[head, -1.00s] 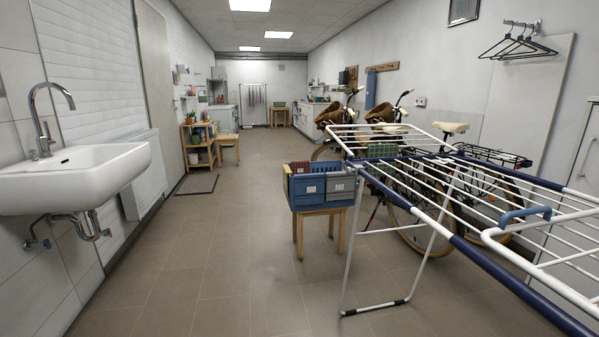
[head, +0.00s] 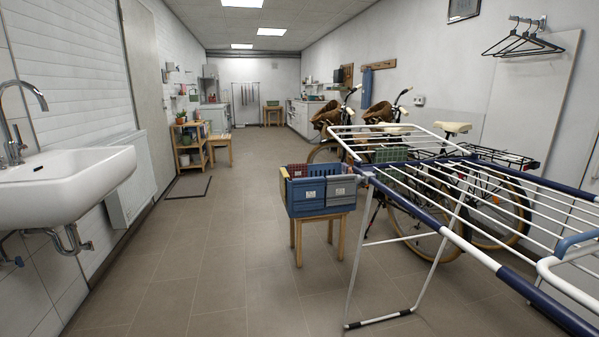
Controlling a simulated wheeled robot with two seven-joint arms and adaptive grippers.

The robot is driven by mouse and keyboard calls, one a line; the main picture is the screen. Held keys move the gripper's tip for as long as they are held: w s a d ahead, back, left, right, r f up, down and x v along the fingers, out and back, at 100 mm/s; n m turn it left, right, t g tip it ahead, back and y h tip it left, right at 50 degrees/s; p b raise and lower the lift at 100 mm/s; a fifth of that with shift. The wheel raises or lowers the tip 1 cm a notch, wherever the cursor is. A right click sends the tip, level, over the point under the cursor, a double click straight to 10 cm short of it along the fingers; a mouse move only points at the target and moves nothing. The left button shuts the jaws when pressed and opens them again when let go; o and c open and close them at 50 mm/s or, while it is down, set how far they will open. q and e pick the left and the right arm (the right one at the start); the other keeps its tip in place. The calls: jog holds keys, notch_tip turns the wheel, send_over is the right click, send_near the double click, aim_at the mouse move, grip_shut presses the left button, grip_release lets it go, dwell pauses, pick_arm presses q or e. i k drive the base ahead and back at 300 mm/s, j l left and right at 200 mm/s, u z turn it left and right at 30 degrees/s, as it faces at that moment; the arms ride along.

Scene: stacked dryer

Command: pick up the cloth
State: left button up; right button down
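No cloth is clearly identifiable in the head view. A blue cloth-like piece (head: 367,88) hangs from a wooden wall rack on the right wall, well back in the room. A blue curved piece (head: 574,243) sits on the white drying rack (head: 440,225) at the right edge; I cannot tell whether it is fabric. A blue and grey basket (head: 320,192) stands on a small wooden stool, and its contents are mostly hidden. Neither of my grippers is in view.
A white sink (head: 70,180) juts from the left wall. Bicycles (head: 480,205) stand behind the drying rack along the right wall. A wooden shelf (head: 190,145) and stool are farther back left. The tiled floor between sink and basket is clear.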

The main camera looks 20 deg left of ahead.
aim_at(295, 170)
jog(key=i+j, duration=0.3)
jog(key=i+j+z, duration=0.15)
jog(key=j, duration=0.25)
jog(key=i+j, duration=0.35)
jog(key=i+j+z, duration=0.15)
jog(key=j, duration=0.3)
jog(key=i+j, duration=0.35)
jog(key=i+j+z, duration=0.1)
jog(key=i+j, duration=0.15)
jog(key=j, duration=0.2)
